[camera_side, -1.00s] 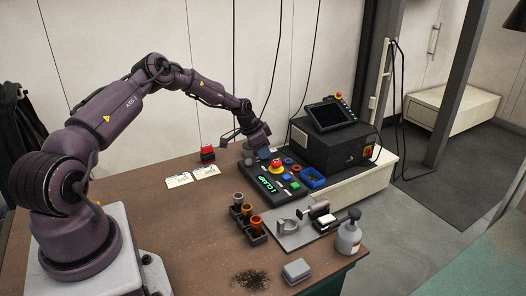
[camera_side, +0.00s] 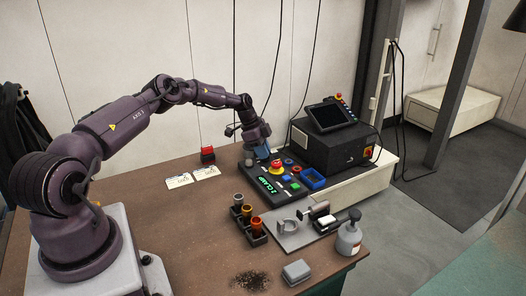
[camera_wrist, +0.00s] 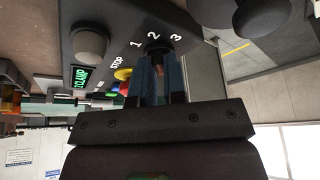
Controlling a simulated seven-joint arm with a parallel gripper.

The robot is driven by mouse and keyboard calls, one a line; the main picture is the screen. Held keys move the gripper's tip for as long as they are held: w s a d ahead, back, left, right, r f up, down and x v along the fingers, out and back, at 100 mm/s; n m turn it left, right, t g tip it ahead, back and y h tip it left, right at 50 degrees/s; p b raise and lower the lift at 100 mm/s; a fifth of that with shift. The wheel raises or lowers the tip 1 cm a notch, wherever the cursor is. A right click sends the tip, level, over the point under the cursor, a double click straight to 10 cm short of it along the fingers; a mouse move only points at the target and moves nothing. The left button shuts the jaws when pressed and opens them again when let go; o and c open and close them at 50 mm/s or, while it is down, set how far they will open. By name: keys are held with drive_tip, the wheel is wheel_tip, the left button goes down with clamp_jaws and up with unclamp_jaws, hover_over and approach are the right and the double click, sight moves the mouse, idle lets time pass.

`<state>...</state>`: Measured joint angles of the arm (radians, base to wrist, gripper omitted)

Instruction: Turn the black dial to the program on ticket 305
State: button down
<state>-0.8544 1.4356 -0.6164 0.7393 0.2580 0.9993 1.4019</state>
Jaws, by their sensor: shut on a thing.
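My gripper (camera_side: 262,152) points down at the back of the black control panel (camera_side: 266,196). In the wrist view its blue fingers (camera_wrist: 159,76) are shut on the black dial (camera_wrist: 156,46), which they mostly hide. White numerals 1, 2 and 3 curve around the dial; I cannot see where its pointer stands. The panel's green display (camera_side: 269,187) appears to read "2 CLAMP"; it shows upside down in the wrist view (camera_wrist: 79,79). Two white tickets, a left one (camera_side: 179,181) and a right one (camera_side: 206,172), lie on the bench; their print is too small to read.
A red emergency stop button (camera_side: 277,167) and several coloured buttons sit in front of the dial. Grey knobs (camera_wrist: 90,42) flank it. A black machine (camera_side: 332,148) stands right. Left of the tickets the bench is clear.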

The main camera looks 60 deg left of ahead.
idle(0.3)
drive_tip(key=c, duration=1.2)
unclamp_jaws()
drive_tip(key=shift+r, duration=0.1)
drive_tip(key=v, duration=1.2)
drive_tip(key=shift+s+a+r, duration=0.1)
drive_tip(key=shift+a+r, duration=0.05)
drive_tip(key=shift+r, duration=0.2)
